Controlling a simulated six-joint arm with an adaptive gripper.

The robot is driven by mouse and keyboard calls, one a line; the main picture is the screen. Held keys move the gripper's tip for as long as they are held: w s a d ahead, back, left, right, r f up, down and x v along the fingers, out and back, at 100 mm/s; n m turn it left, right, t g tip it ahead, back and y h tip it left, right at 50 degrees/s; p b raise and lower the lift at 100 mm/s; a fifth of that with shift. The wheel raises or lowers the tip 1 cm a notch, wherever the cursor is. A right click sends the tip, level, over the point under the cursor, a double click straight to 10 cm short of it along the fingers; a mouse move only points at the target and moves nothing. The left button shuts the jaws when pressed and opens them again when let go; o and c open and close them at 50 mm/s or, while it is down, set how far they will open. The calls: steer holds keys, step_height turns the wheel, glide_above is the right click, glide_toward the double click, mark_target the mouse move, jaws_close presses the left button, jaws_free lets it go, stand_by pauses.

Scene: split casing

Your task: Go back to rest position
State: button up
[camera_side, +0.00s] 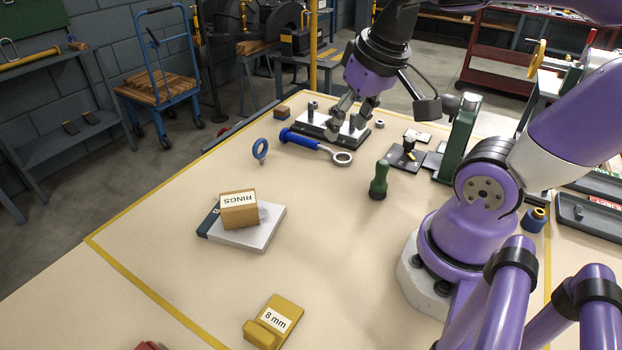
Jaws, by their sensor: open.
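My gripper (346,118) is open, pointing down over the dark base plate (315,133) at the back of the table. Its fingers stand near the shiny metal parts on that plate. I cannot tell whether they touch anything. My gripper hides part of the plate. No object shows held between the fingers.
In front of the plate lie a blue-handled ring tool (305,139) and a blue ring (260,150). A green-handled tool (379,180) stands mid-table. A green post (459,140) rises to the right. A RINGS box (239,213) sits on a book (262,230). The left front is mostly clear.

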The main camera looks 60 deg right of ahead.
steer(key=a+n, duration=0.2)
steer(key=a+n+t, duration=0.1)
steer(key=a+n, duration=0.1)
steer(key=shift+w+t+y, duration=0.15)
steer(key=shift+t+y, duration=0.15)
steer(key=shift+y, duration=0.1)
stand_by(0.8)
